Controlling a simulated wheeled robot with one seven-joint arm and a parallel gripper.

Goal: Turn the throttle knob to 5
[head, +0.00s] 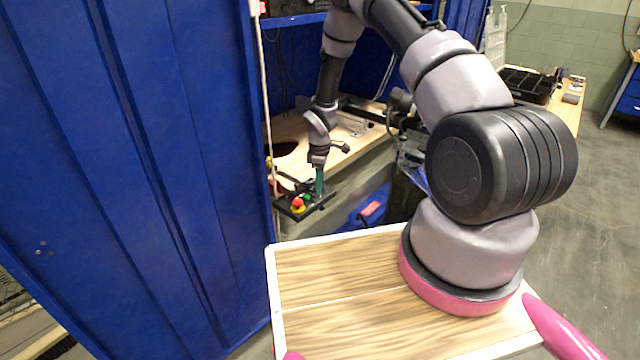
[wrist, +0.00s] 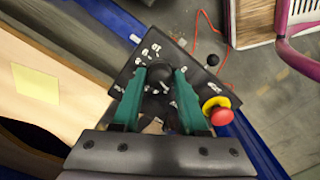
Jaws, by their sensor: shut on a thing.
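The throttle knob (wrist: 160,74) is a round black knob on a dark control panel (wrist: 134,66) with white markings around it. The digits are too small to read, so I cannot tell the knob's setting. In the wrist view my gripper (wrist: 159,80) has its green fingers on either side of the knob, shut on it. In the head view my gripper (head: 319,186) reaches down to the panel (head: 318,205), and the knob is hidden there.
A red emergency button with a yellow collar (wrist: 218,112) sits on the panel right beside my gripper's right finger. A smaller black ball-shaped knob (wrist: 212,59) shows past the panel's edge. A tall blue cabinet wall (head: 130,150) stands left of my arm. A yellow note (wrist: 36,84) lies on the wooden bench.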

